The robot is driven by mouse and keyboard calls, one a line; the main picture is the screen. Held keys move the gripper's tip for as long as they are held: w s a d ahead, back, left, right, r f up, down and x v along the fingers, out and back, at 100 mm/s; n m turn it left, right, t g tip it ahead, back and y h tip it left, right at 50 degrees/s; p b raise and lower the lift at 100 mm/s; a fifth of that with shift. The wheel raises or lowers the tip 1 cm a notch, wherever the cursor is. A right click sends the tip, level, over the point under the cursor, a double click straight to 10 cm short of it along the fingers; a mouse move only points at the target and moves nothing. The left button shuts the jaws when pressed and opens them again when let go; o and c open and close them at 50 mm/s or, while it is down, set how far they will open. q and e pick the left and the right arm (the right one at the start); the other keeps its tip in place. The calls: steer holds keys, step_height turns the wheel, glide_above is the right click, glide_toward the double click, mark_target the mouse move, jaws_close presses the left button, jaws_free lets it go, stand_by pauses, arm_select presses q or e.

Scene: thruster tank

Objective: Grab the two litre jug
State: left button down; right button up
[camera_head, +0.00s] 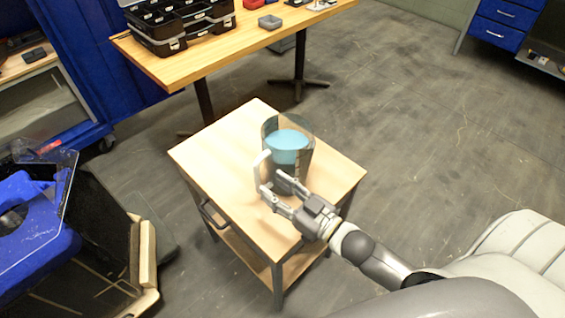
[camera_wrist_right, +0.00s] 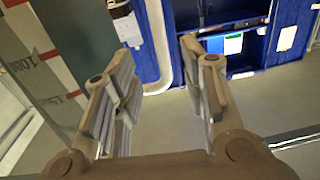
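The clear jug (camera_head: 303,157) with light blue liquid stands upright on a small wooden-topped table. Its pale handle (camera_head: 261,170) is on the left side. My right gripper (camera_head: 274,187) is at the near side of the jug, close to the handle. In the right wrist view my right gripper (camera_wrist_right: 158,65) is open, with the fingers well apart. The jug wall (camera_wrist_right: 45,60) with red marks and a 1000 scale fills the left. My left gripper is not in view.
The small table (camera_head: 222,140) has a bare top around the jug. A longer workbench (camera_head: 190,62) behind carries a black toolbox (camera_head: 165,38) and a small grey tray (camera_head: 270,22). A blue and black object (camera_head: 40,240) is at lower left. Floor to the right is clear.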

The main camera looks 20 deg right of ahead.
mark_target(259, 180)
steer(key=shift+f+p+x, duration=0.15)
steer(key=shift+x, duration=1)
steer(key=shift+f+p+x, duration=0.1)
steer(key=shift+f+x, duration=0.1)
steer(key=shift+x, duration=0.9)
steer(key=shift+f+p+x, duration=0.15)
steer(key=shift+x, duration=1)
steer(key=shift+s, duration=0.1)
steer(key=shift+c, duration=0.4)
jaws_close()
